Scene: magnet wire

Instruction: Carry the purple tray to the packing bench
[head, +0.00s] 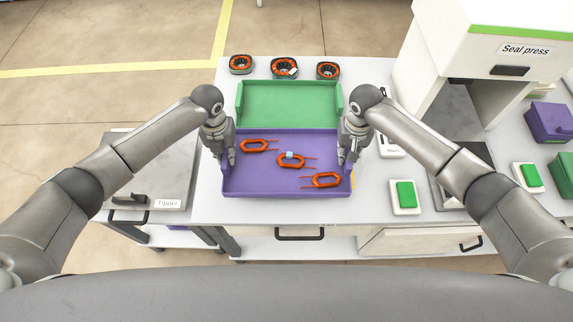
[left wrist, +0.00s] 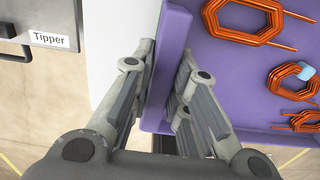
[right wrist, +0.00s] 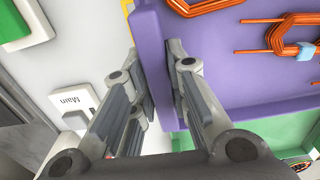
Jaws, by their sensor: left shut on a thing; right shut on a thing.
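The purple tray (head: 262,187) sits on the white bench in front of the green tray and holds three orange wire coils (head: 327,180), one with a pale blue piece on it. My left gripper (head: 226,158) is shut on the tray's left wall, which shows between its fingers in the left wrist view (left wrist: 165,70). My right gripper (head: 348,158) is shut on the tray's right wall, seen between its fingers in the right wrist view (right wrist: 152,50). I cannot tell whether the tray is lifted off the surface.
A green tray (head: 290,103) stands directly behind, with three round wound parts (head: 285,68) beyond it. The Tipper (head: 150,170) is at the left. The Seal press (head: 500,60) and green buttons (head: 405,195) are at the right.

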